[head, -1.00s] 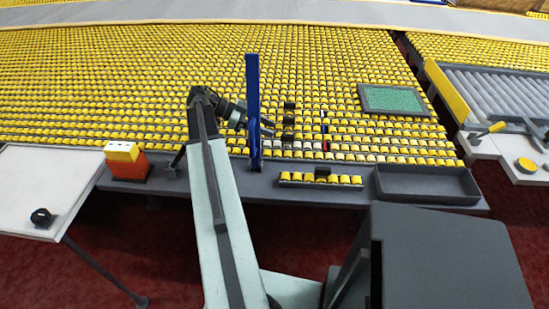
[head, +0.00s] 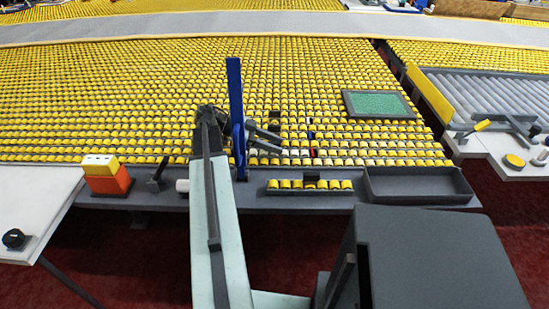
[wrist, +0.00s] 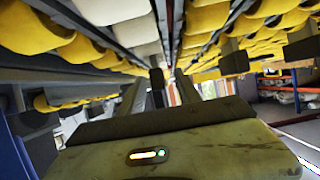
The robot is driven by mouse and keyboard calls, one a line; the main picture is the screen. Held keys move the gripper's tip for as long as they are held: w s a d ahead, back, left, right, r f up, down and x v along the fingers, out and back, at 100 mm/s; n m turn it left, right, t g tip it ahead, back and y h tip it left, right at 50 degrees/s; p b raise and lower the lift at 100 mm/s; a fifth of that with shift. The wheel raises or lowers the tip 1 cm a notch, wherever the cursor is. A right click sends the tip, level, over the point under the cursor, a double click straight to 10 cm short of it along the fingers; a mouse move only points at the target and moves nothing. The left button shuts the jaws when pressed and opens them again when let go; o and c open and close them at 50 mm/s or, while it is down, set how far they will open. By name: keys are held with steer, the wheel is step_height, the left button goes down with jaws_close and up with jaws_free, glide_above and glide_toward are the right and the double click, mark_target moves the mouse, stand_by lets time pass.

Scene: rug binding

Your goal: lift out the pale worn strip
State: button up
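The pale worn strip (head: 295,153) shows as off-white rollers in a front row of the yellow roller bed, partly hidden by my arm and gripper. Pale rollers (wrist: 130,32) also show overhead at upper left in the wrist view. My gripper (head: 281,145) is over the front rows, close to the pale rollers in the head view. Its two fingers are apart with nothing seen between them, and they show apart in the wrist view (wrist: 172,86). I cannot tell whether a finger touches the strip.
A blue post (head: 236,115) stands right beside my arm. A strip of yellow rollers (head: 330,184) with a dark handle lies on the front ledge. To its right is an empty grey tray (head: 418,199). An orange and yellow box (head: 106,183) stands at left.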

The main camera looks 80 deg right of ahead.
jaws_close()
stand_by(1.4)
